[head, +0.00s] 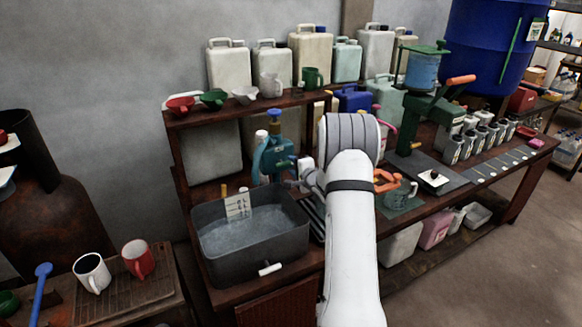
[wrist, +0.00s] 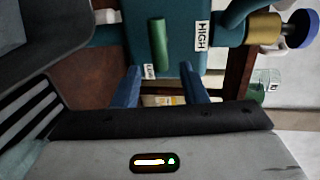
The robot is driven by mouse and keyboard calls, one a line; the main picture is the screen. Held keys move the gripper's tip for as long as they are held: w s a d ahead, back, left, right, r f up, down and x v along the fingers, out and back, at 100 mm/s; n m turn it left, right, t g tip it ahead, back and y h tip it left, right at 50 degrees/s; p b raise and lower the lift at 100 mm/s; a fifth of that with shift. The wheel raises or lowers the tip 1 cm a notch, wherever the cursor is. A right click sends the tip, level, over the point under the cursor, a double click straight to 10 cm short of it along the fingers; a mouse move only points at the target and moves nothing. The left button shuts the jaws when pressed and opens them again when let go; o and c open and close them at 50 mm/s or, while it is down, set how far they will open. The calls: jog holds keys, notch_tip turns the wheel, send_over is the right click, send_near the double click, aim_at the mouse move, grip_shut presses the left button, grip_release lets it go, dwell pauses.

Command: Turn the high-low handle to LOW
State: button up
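The high-low handle is a short green bar (wrist: 158,44) on a teal housing (wrist: 180,15). In the wrist view, the white HIGH label (wrist: 202,36) is to the right of the bar, and the small LOW label (wrist: 149,70) is by its lower end. The teal housing also shows in the head view (head: 268,160), with the green handle (head: 284,164) on its right side. My gripper (wrist: 160,72) is open, its two blue fingers apart on either side of the bar's lower end. No contact shows. In the head view, my arm partly hides this area.
A grey tub of liquid (head: 303,248) stands below the teal housing. A blue knob (head: 274,115) tops the housing. A shelf of jugs and funnels (head: 250,103) is behind. A green press (head: 410,118) and orange-handled clamp (head: 388,180) stand right of my arm.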

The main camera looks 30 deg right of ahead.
jog(key=s+r, duration=0.1)
jog(key=s, duration=0.5)
jog(key=shift+d+b, duration=0.15)
jog(key=shift+b, duration=0.15)
jog(key=shift+r, duration=0.1)
jog(key=s+a+r+n+g+h, duration=0.3)
jog(key=s+a+r+n+g, duration=0.4)
jog(key=s+a+r, duration=0.4)
jog(key=s+a+n+g, duration=0.2)
jog(key=s+a, duration=0.3)
jog(key=s, duration=0.4)
jog(key=s+a+f+n+g+y, duration=0.1)
jog(key=s+a+n, duration=0.3)
jog(key=s, duration=0.5)
jog(key=s+a+n+g+y, duration=0.1)
jog(key=s+a+n+g, duration=0.2)
jog(key=s, duration=0.6)
jog(key=a+n, duration=0.1)
jog(key=a, duration=0.1)
jog(key=shift+s+a+f+n, duration=0.15)
jog(key=shift+s+a+n, duration=0.15)
jog(key=shift+n, duration=0.1)
jog(key=shift+c, duration=0.3)
